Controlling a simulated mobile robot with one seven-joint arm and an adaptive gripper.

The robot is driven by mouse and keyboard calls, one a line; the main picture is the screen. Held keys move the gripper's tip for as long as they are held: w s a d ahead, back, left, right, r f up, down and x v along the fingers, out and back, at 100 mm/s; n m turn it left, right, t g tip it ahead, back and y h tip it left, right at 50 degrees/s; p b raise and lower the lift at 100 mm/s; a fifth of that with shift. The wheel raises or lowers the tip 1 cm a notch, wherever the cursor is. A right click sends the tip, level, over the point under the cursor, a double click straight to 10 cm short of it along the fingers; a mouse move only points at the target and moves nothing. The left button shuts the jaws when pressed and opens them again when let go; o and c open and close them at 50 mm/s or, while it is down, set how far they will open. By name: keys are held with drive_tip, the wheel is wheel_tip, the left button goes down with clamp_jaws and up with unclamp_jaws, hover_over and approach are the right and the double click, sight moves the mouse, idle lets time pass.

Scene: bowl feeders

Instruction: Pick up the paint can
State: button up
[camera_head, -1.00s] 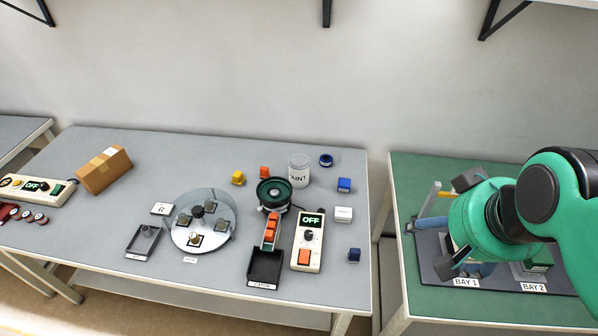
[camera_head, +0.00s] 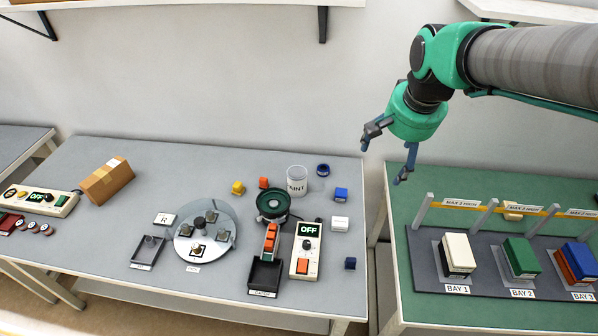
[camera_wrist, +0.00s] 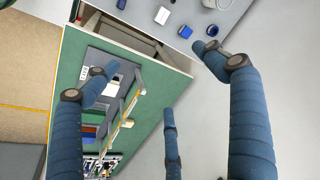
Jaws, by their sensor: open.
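The paint can (camera_head: 297,181) is a white and grey cylinder marked "PAINT". It stands upright at the back right of the grey table in the head view. In the wrist view part of it, the paint can (camera_wrist: 215,3), shows at the top edge, cut off by the frame. My gripper (camera_head: 384,158) is open and empty in the head view, above and to the right of the can, over the gap between the two tables. In the wrist view its blue fingers (camera_wrist: 165,95) are spread wide, with nothing between them.
A blue tape roll (camera_head: 323,170), a blue block (camera_head: 341,194) and a green bowl feeder (camera_head: 273,203) stand close around the can. A white block (camera_head: 340,224) lies nearer the front. The green table (camera_head: 400,207) at right holds bays with stacked blocks.

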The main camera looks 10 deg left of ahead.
drive_tip(key=w+a+f+m+g+p, duration=0.1)
drive_tip(key=w+a, duration=0.2)
drive_tip(key=w, duration=0.3)
drive_tip(key=w+a+f+p, duration=0.2)
drive_tip(key=w+a, duration=0.1)
drive_tip(key=w, duration=0.2)
drive_tip(key=m+g+p, duration=0.3)
drive_tip(key=m+p, duration=0.2)
drive_tip(key=p, duration=0.2)
hover_over(297, 172)
drive_tip(key=shift+h, duration=0.3)
wheel_tip(297, 172, down, 25)
drive_tip(key=shift+d+f, duration=0.1)
drive_tip(key=shift+d, duration=0.05)
drive_tip(key=shift+f, duration=0.2)
drive_tip(key=shift+f, duration=0.1)
drive_tip(key=shift+f, duration=4.2)
drive_tip(key=shift+f, duration=0.15)
